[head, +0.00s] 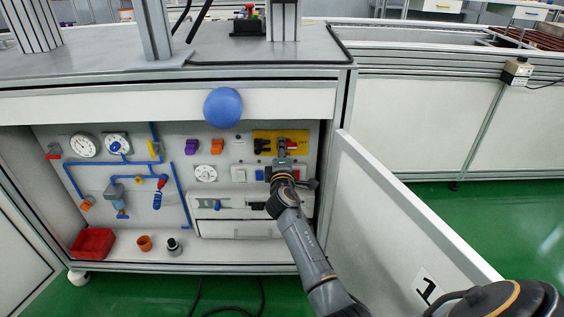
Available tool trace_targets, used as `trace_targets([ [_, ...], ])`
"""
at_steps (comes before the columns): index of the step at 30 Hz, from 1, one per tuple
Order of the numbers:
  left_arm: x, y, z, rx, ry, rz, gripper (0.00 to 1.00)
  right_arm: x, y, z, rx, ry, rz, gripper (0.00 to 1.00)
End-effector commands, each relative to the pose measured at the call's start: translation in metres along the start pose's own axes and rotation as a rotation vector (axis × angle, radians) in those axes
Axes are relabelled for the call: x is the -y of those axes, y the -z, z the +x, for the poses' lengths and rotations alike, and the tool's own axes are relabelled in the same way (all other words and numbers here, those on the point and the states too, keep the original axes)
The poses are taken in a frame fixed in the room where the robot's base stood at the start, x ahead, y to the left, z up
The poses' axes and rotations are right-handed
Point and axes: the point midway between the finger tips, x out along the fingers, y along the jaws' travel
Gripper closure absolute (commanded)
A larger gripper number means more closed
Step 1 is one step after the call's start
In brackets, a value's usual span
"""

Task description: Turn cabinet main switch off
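The open cabinet (52,150) under the bench has a pale back panel with switches and pipes. A yellow plate (303,133) is mounted at the panel's upper right. It bears a black knob or handle (261,146) on its left and a small red part (291,144) near its middle, which looks like the main switch. My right gripper (282,153) reaches up into the cabinet, its tips in front of the yellow plate at the red part. It hides part of the plate. Contact and finger opening are too small to make out. My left gripper is out of view.
The cabinet door (400,225) stands open right of my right arm. A blue ball-like knob (223,107) sits on the bench front above. A red bin (92,243) and an orange cup (145,243) stand on the cabinet floor. Green floor is free at the right.

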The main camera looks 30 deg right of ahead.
Motion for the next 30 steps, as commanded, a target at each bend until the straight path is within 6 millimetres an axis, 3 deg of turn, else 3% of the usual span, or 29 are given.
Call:
trace_targets([
  [16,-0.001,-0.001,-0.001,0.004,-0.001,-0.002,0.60,0.001,0.000,-0.096,-0.001,0.001,-0.001,0.62],
  [21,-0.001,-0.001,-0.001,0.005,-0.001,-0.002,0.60,0.000,0.000,-0.109,0.000,0.000,0.000,0.62],
  [30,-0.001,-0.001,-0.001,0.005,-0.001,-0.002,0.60,-0.001,0.000,-0.111,0.000,0.000,0.000,0.62],
])
